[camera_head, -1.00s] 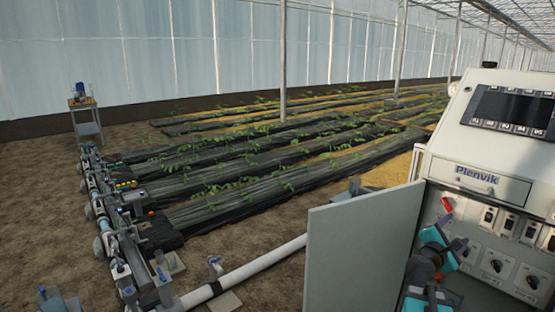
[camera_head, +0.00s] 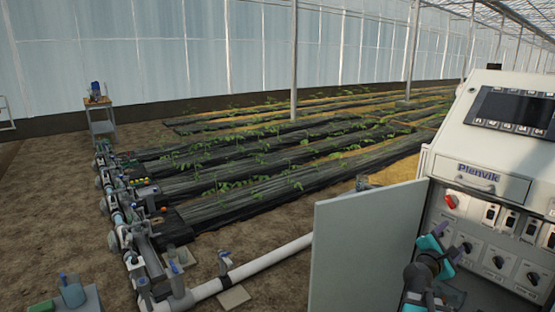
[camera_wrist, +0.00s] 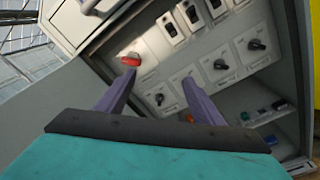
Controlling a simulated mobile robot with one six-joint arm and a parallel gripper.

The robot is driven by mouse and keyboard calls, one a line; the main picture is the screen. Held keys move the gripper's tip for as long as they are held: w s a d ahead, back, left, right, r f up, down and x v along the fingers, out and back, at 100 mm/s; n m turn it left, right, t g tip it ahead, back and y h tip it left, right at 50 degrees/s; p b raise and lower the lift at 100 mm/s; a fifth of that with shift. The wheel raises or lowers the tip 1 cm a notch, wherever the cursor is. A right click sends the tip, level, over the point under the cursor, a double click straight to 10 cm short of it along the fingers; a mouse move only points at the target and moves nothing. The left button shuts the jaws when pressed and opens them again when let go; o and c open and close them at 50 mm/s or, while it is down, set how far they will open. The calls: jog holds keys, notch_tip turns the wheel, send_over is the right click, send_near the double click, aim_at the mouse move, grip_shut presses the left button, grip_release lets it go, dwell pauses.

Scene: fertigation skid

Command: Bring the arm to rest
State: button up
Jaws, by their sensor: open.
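My gripper (camera_head: 455,238) is at the right of the head view, in front of the open control cabinet (camera_head: 500,150). In the wrist view my gripper (camera_wrist: 157,80) has its two purple fingers spread apart with nothing between them. A red rotary switch (camera_head: 450,202) is on the panel just above and beyond the gripper. It also shows in the wrist view (camera_wrist: 130,59), just past the left fingertip. The fingers look clear of it, though the exact gap is hard to judge. My arm's lower part runs out of the bottom of the head view.
The open grey cabinet door (camera_head: 365,250) stands just left of my arm. Black knobs (camera_head: 497,262) and several rocker switches line the panel. A white pipe (camera_head: 265,262) and valves lie on the left, with a small stand (camera_head: 100,118) behind. Bare soil (camera_head: 50,200) lies at left.

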jog(key=a+f+g+y+p, duration=0.1)
jog(key=a+f+y, duration=0.1)
jog(key=a+f, duration=0.6)
jog(key=a+f+y, duration=0.2)
jog(key=a+f, duration=0.2)
jog(key=f, duration=0.8)
jog(key=a+f+g+y+p, duration=0.1)
jog(key=a+f, duration=0.5)
jog(key=f, duration=0.3)
jog(key=s+a+f+m+g+y, duration=0.2)
jog(key=s+a+f, duration=0.35)
jog(key=f, duration=0.25)
jog(key=s+a+f+m+g+y, duration=0.1)
jog(key=s+a+f+m+g, duration=0.25)
jog(key=s+f, duration=0.45)
jog(key=s+a+f+m+g+y, duration=0.2)
jog(key=s+a+f+m, duration=0.1)
jog(key=s+a, duration=0.2)
jog(key=s+a+f+m+g+y, duration=0.2)
jog(key=s+a, duration=0.4)
jog(key=s, duration=0.4)
jog(key=s+a+f+m+g+y, duration=0.2)
jog(key=s+a+f+m+g, duration=0.2)
jog(key=s+a+m, duration=0.2)
jog(key=shift+s+p, duration=0.3)
jog(key=shift+s, duration=0.6)
